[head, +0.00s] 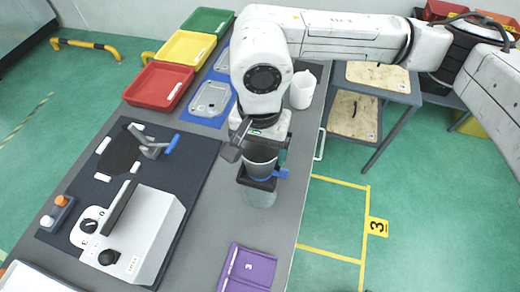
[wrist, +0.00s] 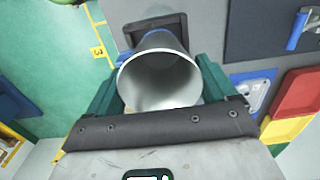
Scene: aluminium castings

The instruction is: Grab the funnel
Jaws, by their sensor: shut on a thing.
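The funnel (wrist: 160,82), a grey, wide-mouthed piece, is between the green fingers of my gripper (wrist: 158,90) in the wrist view, its open mouth facing the camera. My gripper is shut on it. In the head view the funnel (head: 262,158) shows below my gripper (head: 264,143), roughly upright, at the right edge of the grey table. A black square holder (head: 257,184) with a blue part lies around or just under its lower end, with a pale grey cylinder (head: 260,198) below. I cannot tell whether the funnel still touches the holder.
A white machine (head: 150,225) and a toggle clamp (head: 150,148) sit on a dark mat at left. Red (head: 160,86), yellow (head: 186,48) and green (head: 208,20) trays line the back. A white jug (head: 302,90) stands behind my gripper. A purple tray (head: 248,268) lies in front.

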